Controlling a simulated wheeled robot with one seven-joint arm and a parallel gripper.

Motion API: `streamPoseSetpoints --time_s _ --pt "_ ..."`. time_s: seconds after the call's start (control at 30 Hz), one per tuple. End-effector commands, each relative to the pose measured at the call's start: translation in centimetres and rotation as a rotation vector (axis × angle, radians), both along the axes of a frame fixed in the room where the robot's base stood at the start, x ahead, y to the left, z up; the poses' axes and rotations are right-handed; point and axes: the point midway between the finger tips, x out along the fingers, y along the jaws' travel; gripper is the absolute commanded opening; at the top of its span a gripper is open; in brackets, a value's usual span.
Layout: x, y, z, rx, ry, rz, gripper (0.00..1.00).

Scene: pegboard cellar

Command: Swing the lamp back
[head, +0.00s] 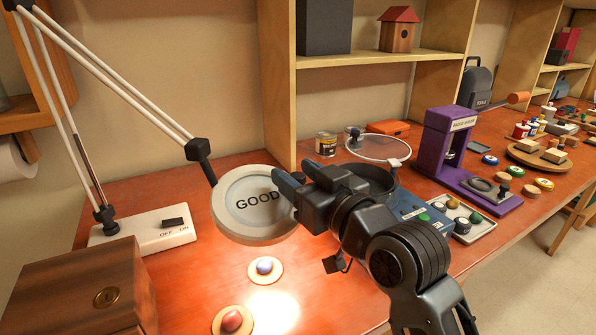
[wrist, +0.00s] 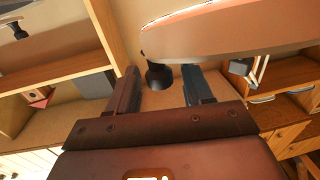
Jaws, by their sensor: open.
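The magnifier lamp has a round pale head (head: 228,219) over the table, with the word GOOD showing in its lens. White arm rods (head: 110,75) run from a black joint (head: 200,150) up to the left. Its white base (head: 145,229) has a switch marked OFF and ON. My gripper (head: 286,190) is at the right rim of the lamp head and covers part of it. In the wrist view my gripper (wrist: 160,74) is open, with a black stub (wrist: 158,74) showing between the fingers. I cannot tell whether they touch it. A large disc (wrist: 235,32) fills the upper right.
A wooden box (head: 75,290) stands front left. Coasters with a blue ball (head: 265,268) and a red ball (head: 232,320) lie under the light. A second hoop-like lens (head: 378,149), a purple press (head: 450,145) and a blue box (head: 420,222) are on the right. A shelf (head: 375,59) is behind.

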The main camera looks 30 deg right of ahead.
Motion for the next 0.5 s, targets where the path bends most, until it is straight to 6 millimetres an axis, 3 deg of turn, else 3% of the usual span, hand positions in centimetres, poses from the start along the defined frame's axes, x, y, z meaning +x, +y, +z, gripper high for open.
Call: streamPoseSetpoints --time_s 0.3,0.5 --pt "0.26 0.06 -0.03 0.0 0.0 0.0 0.49" --pt "0.25 0.06 -0.03 0.0 0.0 0.001 0.3"
